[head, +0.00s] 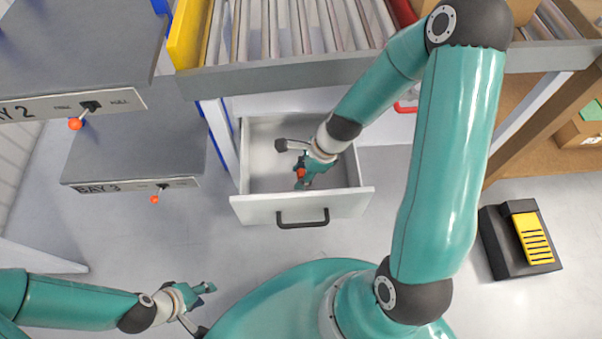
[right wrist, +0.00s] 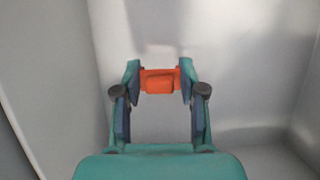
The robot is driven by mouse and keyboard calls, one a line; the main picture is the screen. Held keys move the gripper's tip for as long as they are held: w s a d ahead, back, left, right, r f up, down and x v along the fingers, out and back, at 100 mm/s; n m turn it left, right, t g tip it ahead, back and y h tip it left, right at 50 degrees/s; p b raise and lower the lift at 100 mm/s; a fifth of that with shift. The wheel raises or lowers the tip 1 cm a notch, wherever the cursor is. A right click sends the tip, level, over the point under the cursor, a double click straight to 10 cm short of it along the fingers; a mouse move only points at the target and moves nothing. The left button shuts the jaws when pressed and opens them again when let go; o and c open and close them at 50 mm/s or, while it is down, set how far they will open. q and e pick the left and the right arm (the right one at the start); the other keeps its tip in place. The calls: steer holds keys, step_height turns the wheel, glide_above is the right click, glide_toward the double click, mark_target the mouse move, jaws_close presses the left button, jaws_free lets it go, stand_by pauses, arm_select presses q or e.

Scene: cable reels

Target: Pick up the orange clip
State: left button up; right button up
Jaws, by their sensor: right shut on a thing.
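The orange clip (right wrist: 159,81) is a small block held between the two fingertips of my right gripper (right wrist: 159,84) in the right wrist view. In the head view the clip (head: 301,173) shows as a small orange spot at the tip of my right gripper (head: 302,178), inside the open white drawer (head: 350,205). I cannot tell whether the clip touches the drawer floor. My left gripper (head: 208,305) is at the lower left, away from the drawer, and it is too small to tell if it is open.
A roller conveyor (head: 290,65) runs above the drawer. Grey bay shelves (head: 140,140) with orange-knobbed switches stand at the left. A black and yellow pedal (head: 533,238) lies on the floor at the right. The drawer walls surround my right gripper.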

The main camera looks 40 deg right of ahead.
step_height(320, 180, up, 11)
steer(key=p, duration=0.7)
steer(key=shift+f, duration=0.1)
step_height(320, 180, up, 6)
steer(key=p, duration=0.3)
glide_above(301, 171)
steer(key=shift+s+r, duration=0.1)
steer(key=shift+r, duration=0.55)
